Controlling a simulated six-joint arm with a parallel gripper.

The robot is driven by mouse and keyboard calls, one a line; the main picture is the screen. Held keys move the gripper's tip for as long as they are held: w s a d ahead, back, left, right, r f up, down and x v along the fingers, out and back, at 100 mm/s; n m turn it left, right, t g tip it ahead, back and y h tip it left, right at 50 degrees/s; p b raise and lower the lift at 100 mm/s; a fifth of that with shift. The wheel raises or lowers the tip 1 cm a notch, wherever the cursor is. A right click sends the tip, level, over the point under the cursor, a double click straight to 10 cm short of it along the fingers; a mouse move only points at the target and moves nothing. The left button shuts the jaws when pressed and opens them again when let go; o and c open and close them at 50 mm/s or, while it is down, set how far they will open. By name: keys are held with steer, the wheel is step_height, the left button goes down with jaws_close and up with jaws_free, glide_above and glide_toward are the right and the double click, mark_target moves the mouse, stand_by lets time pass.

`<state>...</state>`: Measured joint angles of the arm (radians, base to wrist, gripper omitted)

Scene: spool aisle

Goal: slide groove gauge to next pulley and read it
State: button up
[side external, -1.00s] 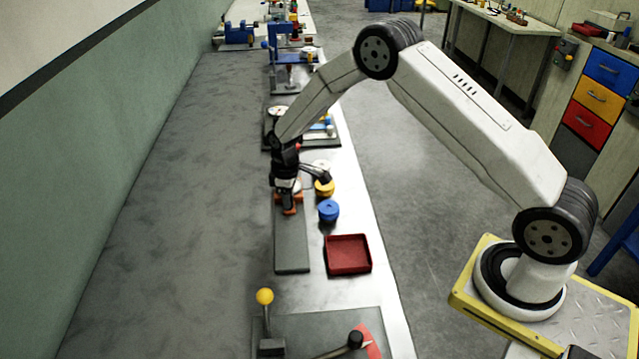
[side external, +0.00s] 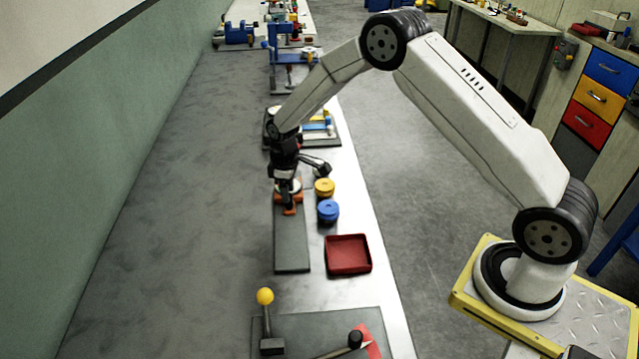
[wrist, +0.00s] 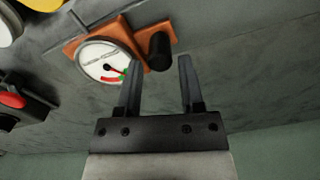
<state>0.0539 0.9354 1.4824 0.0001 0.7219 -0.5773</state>
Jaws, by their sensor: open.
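The groove gauge (wrist: 80,43) has an orange body, a white dial (wrist: 104,62) with a red arc and a small green patch, and a dark knob (wrist: 158,47). The dial is tilted, and I cannot make out its exact reading. My gripper (wrist: 158,61) is open, its fingertips apart on either side of the knob's near end; I cannot tell whether they touch it. In the side view my gripper (side external: 289,206) is low over the orange gauge (side external: 297,198) at the far part of a dark strip (side external: 291,245). I cannot pick out a pulley for certain.
A yellow spool (side external: 324,187) and a blue spool (side external: 328,211) stand right of the gauge. A red tray (side external: 347,254) lies nearer the camera. A yellow-knobbed lever (side external: 265,297) rises at the front. The near part of the dark strip is clear.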

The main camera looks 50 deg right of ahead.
steer(key=shift+r, duration=2.65)
steer(key=shift+s+a+r, duration=0.1)
steer(key=shift+s+r, duration=0.3)
steer(key=s+a+r+m+t, duration=0.1)
steer(key=s+r+m, duration=0.2)
steer(key=s, duration=0.8)
steer(key=s+a+r+m+t, duration=0.1)
steer(key=s+r+m, duration=0.2)
steer(key=s, duration=0.9)
steer(key=shift+a+t, duration=0.3)
